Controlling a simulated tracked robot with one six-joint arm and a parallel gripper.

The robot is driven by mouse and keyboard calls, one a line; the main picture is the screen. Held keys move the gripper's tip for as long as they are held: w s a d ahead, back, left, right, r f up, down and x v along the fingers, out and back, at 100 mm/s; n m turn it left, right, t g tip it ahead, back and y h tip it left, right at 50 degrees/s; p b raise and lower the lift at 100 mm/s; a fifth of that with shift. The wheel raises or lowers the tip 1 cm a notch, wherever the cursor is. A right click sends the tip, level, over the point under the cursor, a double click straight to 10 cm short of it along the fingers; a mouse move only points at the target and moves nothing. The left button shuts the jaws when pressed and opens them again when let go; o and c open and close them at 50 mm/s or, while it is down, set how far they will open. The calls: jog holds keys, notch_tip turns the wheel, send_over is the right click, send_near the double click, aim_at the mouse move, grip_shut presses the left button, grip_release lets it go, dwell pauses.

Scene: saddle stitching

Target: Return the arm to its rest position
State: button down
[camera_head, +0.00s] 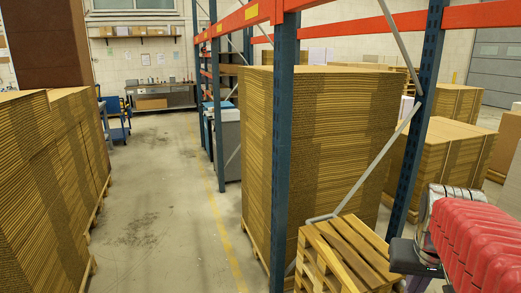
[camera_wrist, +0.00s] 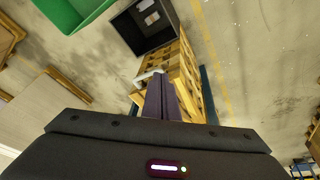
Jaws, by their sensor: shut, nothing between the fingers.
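My gripper (camera_wrist: 161,82) shows in the wrist view as dark fingers closed together, pointing up the picture from a wide black body. Nothing is held between them. Wooden pallets (camera_wrist: 186,75) lie behind and beside the fingertips in that view; I cannot tell how far off they are.
In the head view a stack of pallets (camera_head: 345,250) stands by a blue rack post (camera_head: 282,150) and tall cardboard stacks (camera_head: 320,120). The aisle floor (camera_head: 150,200) is clear. The wrist view shows a black crate (camera_wrist: 147,24) and a green bin (camera_wrist: 70,12).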

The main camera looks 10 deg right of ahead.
jog(key=s+a+f+n+t+y, duration=0.1)
jog(key=a+n, duration=0.2)
jog(key=a, duration=0.8)
jog(key=s+a+f+n+t+y, duration=0.1)
jog(key=a+n, duration=0.1)
jog(key=a, duration=1)
jog(key=shift+s+a+n+t+y, duration=0.3)
jog(key=shift+s+n+t, duration=0.1)
jog(key=shift+s, duration=0.15)
